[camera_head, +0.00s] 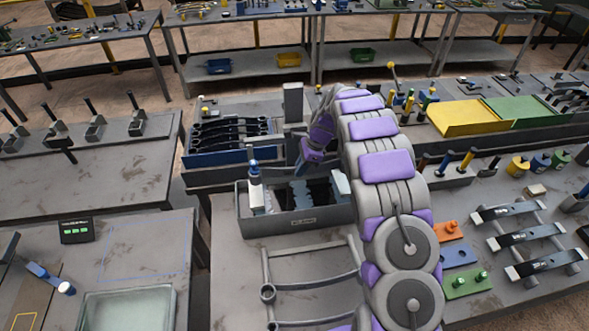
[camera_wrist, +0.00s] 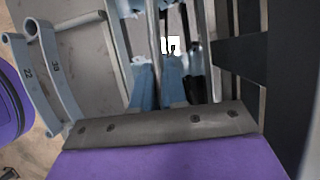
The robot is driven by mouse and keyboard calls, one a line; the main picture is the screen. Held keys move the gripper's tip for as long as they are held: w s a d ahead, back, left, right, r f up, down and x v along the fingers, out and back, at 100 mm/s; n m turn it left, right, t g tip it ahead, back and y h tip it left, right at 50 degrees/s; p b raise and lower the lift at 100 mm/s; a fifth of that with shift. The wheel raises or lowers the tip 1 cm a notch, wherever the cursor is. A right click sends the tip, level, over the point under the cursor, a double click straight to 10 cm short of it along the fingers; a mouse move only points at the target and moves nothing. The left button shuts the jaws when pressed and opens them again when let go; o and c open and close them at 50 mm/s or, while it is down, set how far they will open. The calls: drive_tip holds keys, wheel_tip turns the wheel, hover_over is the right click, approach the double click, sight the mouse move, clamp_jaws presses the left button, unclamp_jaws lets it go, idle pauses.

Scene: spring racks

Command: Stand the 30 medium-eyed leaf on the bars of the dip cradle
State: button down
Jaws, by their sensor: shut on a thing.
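My gripper (camera_wrist: 159,72) shows in the wrist view with its two light-blue fingers shut on a thin, pale grey strip seen edge-on, the held leaf (camera_wrist: 154,35). Its number and eyes cannot be read. Two pale curved pieces with ringed ends and dark numbers (camera_wrist: 52,62) lie left of the gripper in the wrist view. Grey bars with ringed ends (camera_head: 310,284) stand in front of the box; I cannot tell whether they are the cradle.
A blue rack of dark leaves (camera_head: 228,157) stands behind the box. Banded leaves (camera_head: 525,237) lie across bars at right, beside orange, blue and green plates (camera_head: 459,256). A glassy tray (camera_head: 125,309) is at lower left.

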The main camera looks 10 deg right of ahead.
drive_tip(key=shift+d+r, duration=0.15)
drive_tip(key=shift+a+r+p, duration=0.1)
drive_tip(key=shift+a+p, duration=0.25)
drive_tip(key=shift+a, duration=0.4)
drive_tip(key=shift+f, duration=0.2)
drive_tip(key=shift+d+f, duration=0.4)
drive_tip(key=shift+f, duration=0.45)
drive_tip(key=shift+d+x, duration=0.2)
drive_tip(key=shift+x, duration=1)
drive_tip(key=shift+d+f, duration=0.1)
drive_tip(key=shift+f, duration=0.85)
drive_tip(key=c, duration=0.6)
unclamp_jaws()
drive_tip(key=shift+s, duration=0.1)
